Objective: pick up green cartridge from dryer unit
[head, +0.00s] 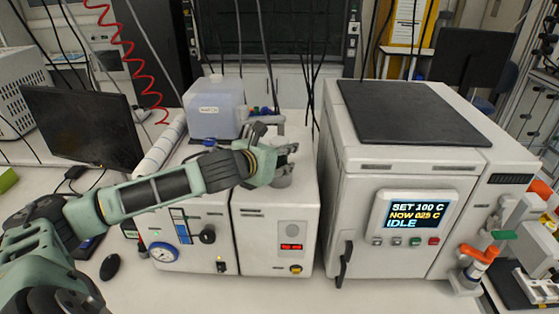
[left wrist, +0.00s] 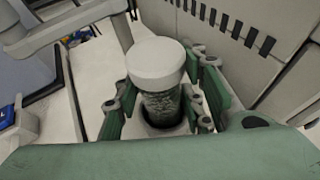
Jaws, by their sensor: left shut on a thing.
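In the left wrist view the cartridge (left wrist: 160,102) stands upright with a white round cap and a dark grey-green, textured body. Its lower end sits in a round dark opening. My left gripper (head: 284,158) is over the top of the white unit (head: 275,218) with the small red display. Its green-padded fingers (left wrist: 163,108) are on both sides of the cartridge body, below the cap, and shut on it. In the head view the gripper mostly hides the cartridge. My right gripper is not in view.
A large white oven-like unit (head: 360,245) with a lit screen stands close on the right. A translucent tank (head: 212,108) and a horizontal grey pipe (head: 262,118) are behind and left of the gripper. Black cables hang behind. A monitor (head: 85,125) stands at left.

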